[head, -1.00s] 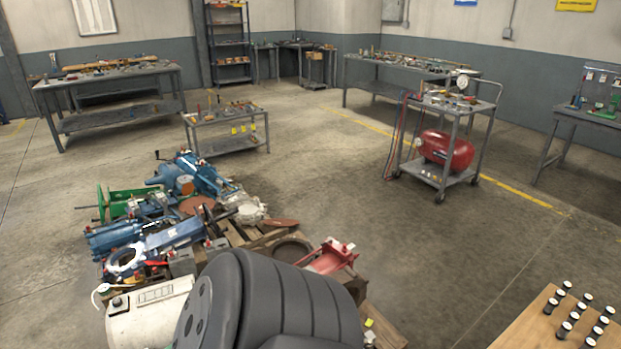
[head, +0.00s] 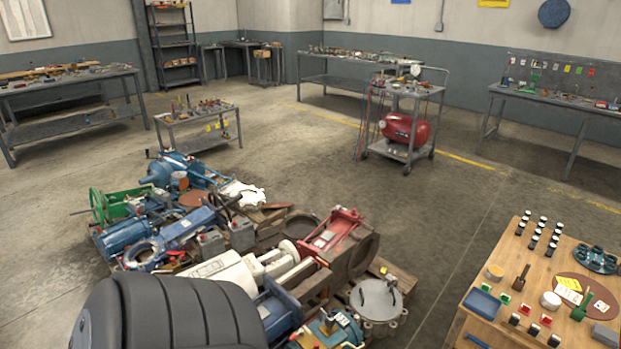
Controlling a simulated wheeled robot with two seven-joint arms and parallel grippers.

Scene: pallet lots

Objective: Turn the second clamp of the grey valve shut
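A round grey metal piece (head: 377,300) with a flat lid and a dark handle lies at the right end of the pallet pile, in the lower middle of the head view. It may be the grey valve, but I cannot tell for sure, and I cannot make out a second clamp or its position. Neither of my grippers is in view. A dark ribbed part, probably my own arm, covers the lower left.
A pallet pile holds blue machine parts (head: 125,237), a red frame (head: 331,230) and white cylinders (head: 222,273). A wooden table (head: 518,270) with small parts stands at the right. A cart with a red tank (head: 406,129) stands behind. Open floor lies between.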

